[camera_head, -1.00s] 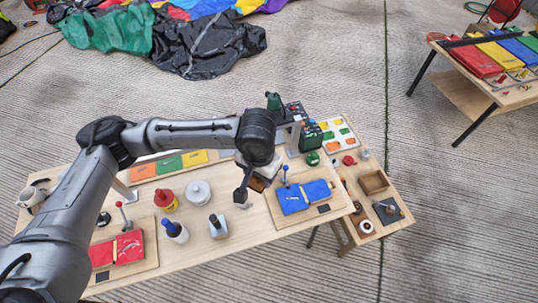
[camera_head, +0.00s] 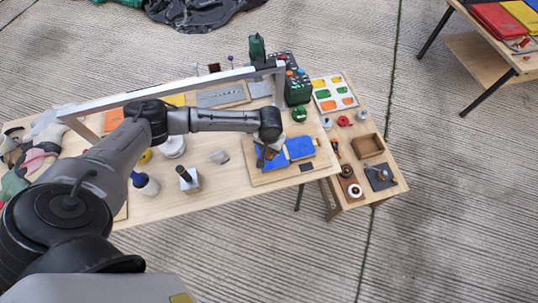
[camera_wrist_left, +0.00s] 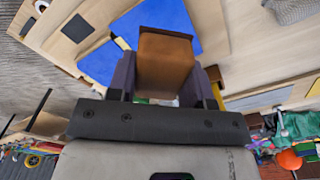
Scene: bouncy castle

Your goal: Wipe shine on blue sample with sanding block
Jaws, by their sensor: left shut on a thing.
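The blue sample (camera_head: 300,148) lies as two blue panels on a wooden board (camera_head: 262,179) on the table. It also fills the top of the left wrist view (camera_wrist_left: 180,18). My left gripper (camera_head: 268,151) is over the left blue panel, pointing down. In the left wrist view its fingers (camera_wrist_left: 165,80) are shut on a brown sanding block (camera_wrist_left: 165,62), which covers part of the blue surface. I cannot tell whether the block touches the blue. A shine mark is not clearly visible. My right gripper is not in view.
A green machine (camera_head: 297,88) and a white frame (camera_head: 170,93) stand behind the board. A bottle with a blue cap (camera_head: 145,184) and a dark-topped container (camera_head: 188,180) stand left. A side table with a wooden tray (camera_head: 367,146) is at right.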

